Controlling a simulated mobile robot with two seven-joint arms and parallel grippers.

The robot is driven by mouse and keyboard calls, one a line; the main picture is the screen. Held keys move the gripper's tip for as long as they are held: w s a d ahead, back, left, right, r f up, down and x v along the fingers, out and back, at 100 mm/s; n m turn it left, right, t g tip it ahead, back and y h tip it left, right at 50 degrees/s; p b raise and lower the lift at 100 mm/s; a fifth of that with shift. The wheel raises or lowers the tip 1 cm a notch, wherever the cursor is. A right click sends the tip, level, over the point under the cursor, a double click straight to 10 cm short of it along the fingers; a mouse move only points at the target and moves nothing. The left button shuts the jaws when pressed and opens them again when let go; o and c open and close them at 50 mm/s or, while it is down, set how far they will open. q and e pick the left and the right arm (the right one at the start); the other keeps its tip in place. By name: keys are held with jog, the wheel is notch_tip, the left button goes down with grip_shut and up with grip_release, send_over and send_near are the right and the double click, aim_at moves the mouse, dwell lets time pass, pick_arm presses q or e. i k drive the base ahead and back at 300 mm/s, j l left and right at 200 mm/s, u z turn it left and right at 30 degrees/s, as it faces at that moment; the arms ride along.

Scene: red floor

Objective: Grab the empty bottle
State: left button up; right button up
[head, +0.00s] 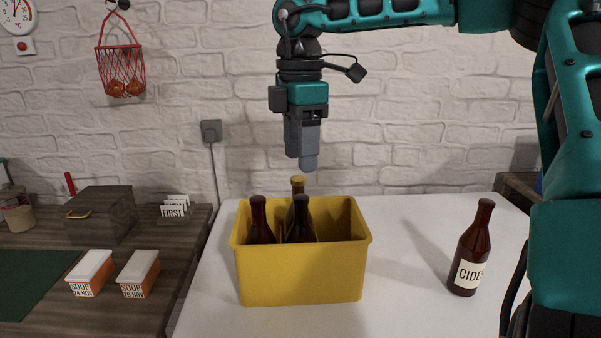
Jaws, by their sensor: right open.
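Several dark brown bottles stand upright in a yellow crate (302,277) on the white table. The left bottle (259,217) and the front right bottle (301,215) show no cap. The back bottle (298,185) has a tan top. A brown bottle labelled CIDER (473,250) stands alone on the table to the right; its top looks dark. My right gripper (303,160) points down above the back of the crate, just over the bottle tops, open and holding nothing. The lower parts of the bottles in the crate are hidden by its front wall. My left gripper does not show.
The white table (410,270) is clear between the crate and the cider bottle. On the left, a wooden counter holds two soup boxes (91,272), a dark bread box (102,213) and a small sign (175,209). A red net basket (122,70) hangs on the brick wall.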

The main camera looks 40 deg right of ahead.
aim_at(473, 248)
jog(key=k+j, duration=0.75)
jog(key=j, duration=0.2)
